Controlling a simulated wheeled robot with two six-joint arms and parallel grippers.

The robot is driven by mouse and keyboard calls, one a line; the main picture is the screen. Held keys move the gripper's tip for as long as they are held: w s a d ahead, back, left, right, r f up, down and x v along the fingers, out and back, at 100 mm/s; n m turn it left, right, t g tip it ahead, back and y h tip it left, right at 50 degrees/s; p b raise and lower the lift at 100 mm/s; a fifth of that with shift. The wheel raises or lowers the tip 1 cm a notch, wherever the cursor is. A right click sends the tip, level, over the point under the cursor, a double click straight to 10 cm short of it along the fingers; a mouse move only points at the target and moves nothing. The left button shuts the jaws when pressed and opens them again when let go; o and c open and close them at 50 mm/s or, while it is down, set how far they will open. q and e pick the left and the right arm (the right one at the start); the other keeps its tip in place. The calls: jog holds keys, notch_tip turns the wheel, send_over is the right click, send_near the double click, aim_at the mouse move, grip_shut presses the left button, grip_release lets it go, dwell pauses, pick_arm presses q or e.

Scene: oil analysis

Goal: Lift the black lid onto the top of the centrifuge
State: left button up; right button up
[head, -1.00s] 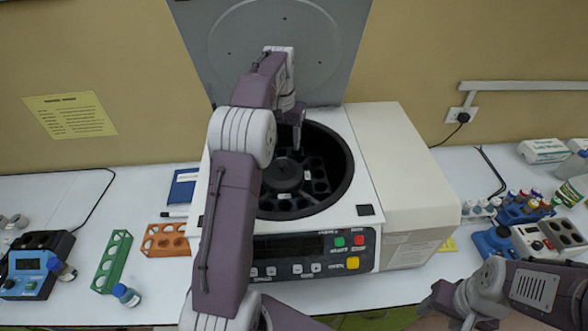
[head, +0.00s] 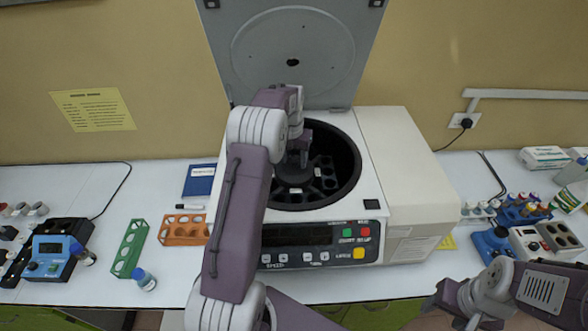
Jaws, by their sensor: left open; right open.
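The white centrifuge (head: 408,165) stands open on the bench. Its large grey lid (head: 292,38) is raised upright behind the bowl. Inside the black-rimmed bowl (head: 350,165) is a dark rotor with several tube holes. A round black cap-like piece (head: 294,176) sits at the rotor's centre; I cannot tell if this is the black lid. My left gripper (head: 300,163) is open, pointing down into the bowl over this piece and partly hiding it. I cannot tell if it touches. My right gripper (head: 428,304) is open and empty near the bench's front edge at lower right.
Left of the centrifuge are an orange rack (head: 185,230), a green rack (head: 129,248), a blue book (head: 199,180) and a blue device (head: 52,257). A blue tube rack (head: 522,215) and another device (head: 535,243) stand at right. The bench front beside the centrifuge is partly clear.

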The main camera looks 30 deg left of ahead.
pick_arm(q)
jog(key=shift+w+f, duration=0.15)
jog(key=shift+w, duration=0.2)
jog(key=c, duration=0.8)
grip_shut()
